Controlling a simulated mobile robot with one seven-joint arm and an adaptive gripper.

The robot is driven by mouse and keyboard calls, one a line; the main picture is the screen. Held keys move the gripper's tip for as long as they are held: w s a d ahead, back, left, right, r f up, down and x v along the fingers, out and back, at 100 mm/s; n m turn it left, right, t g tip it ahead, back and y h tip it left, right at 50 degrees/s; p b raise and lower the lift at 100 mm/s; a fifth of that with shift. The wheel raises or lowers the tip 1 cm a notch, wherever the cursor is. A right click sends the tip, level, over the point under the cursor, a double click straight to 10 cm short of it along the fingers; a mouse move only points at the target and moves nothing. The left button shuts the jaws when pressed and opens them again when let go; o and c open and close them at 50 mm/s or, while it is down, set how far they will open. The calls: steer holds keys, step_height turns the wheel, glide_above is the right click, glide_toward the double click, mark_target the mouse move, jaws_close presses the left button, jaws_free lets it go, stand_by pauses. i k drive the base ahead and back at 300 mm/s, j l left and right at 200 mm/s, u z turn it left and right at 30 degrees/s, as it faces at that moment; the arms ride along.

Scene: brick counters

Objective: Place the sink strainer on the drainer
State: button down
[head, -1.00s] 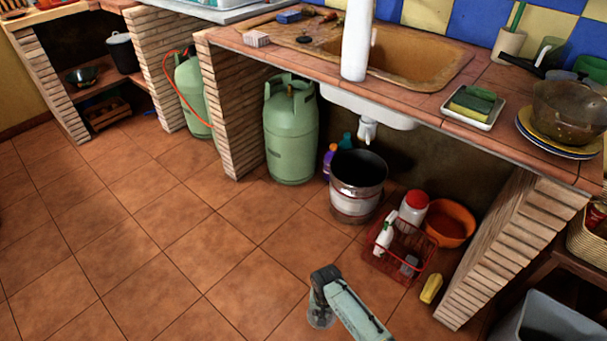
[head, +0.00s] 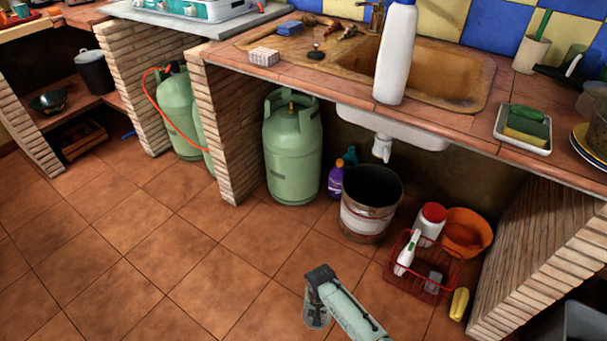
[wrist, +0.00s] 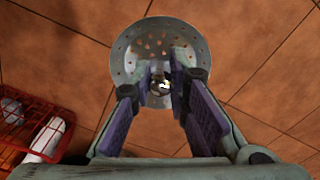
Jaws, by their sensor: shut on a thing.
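The sink strainer (wrist: 160,48) is a round, shiny metal disc with holes. In the wrist view my gripper (wrist: 160,85) is shut on its small central knob, holding it over the tiled floor. In the head view my arm reaches in at the bottom, low in front of the counter; I cannot make out the strainer there. The drainer (head: 285,48) is the flat brown board left of the sink basin (head: 430,80), up on the counter. A small dark plug-like thing (head: 316,53) and some brushes lie on it.
A tall white bottle (head: 396,55) stands at the basin's front edge. A pink-white block (head: 263,57) and blue sponge (head: 290,28) are by the drainer. Below are a green gas cylinder (head: 292,150), a bucket (head: 366,215) and a red basket (head: 420,280). Floor at left is clear.

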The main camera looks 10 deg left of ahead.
mark_target(292, 48)
steer(key=i+j, duration=0.15)
steer(key=j, duration=0.25)
steer(key=i+j+z, duration=0.1)
steer(key=j, duration=0.3)
steer(key=i+j+z, duration=0.1)
steer(key=j, duration=0.3)
steer(key=i+j, duration=0.15)
steer(key=j, duration=0.25)
steer(key=i+j+z, duration=0.1)
steer(key=j, duration=0.3)
